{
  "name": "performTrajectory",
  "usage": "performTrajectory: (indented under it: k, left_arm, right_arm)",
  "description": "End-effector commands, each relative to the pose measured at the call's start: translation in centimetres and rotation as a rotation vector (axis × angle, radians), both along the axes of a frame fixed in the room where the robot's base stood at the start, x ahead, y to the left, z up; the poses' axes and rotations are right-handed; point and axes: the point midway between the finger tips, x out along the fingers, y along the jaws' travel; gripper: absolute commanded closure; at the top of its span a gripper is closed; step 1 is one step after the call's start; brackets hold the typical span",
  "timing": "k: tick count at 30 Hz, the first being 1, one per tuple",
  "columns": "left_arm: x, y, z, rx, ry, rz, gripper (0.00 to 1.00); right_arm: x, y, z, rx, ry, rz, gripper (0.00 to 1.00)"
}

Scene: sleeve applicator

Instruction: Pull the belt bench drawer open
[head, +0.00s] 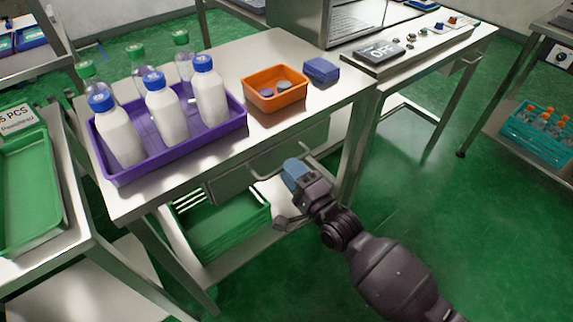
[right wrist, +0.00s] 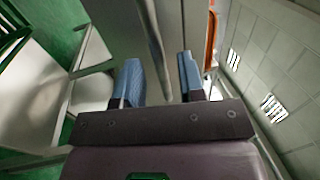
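The belt bench drawer (head: 232,182) is set under the front edge of the steel bench and looks shut. Its bar handle (head: 262,176) stands out from the drawer front, partly hidden by my right gripper (head: 291,170). In the right wrist view the handle bar (right wrist: 156,45) runs into the gap between the two blue fingers of that gripper (right wrist: 160,78). The fingers are apart, with a gap on each side of the bar, so the gripper does not clamp it. My left gripper is in neither view.
On the bench top stand a purple tray (head: 175,160) of bottles, an orange bin (head: 275,103) and a blue box (head: 321,70). A green crate (head: 228,235) is on the lower shelf. A side table (head: 75,245) is at left. Green floor lies open at right.

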Motion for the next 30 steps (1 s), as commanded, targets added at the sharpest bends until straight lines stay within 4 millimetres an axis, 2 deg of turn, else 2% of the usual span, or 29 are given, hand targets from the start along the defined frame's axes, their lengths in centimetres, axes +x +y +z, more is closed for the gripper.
performTrajectory:
  k: [6, 16, 17, 24, 30]
  left_arm:
    - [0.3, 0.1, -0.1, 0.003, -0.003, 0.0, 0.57]
    - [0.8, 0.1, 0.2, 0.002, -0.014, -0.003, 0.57]
    - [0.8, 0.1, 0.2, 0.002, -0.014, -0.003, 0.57]
    - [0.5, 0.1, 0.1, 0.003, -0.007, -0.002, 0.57]
    - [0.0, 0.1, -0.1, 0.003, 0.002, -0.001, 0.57]
  right_arm:
    - [1.4, 1.1, 0.3, 0.001, 0.002, -0.001, 0.64]
    - [1.7, 1.2, 0.4, 0.0, 0.0, 0.0, 0.64]
    - [1.7, 1.2, 0.4, 0.0, 0.0, 0.0, 0.65]
    - [1.6, 1.2, 0.4, 0.0, 0.0, 0.0, 1.0]
    - [1.6, 1.2, 0.4, 0.0, 0.0, 0.0, 1.0]
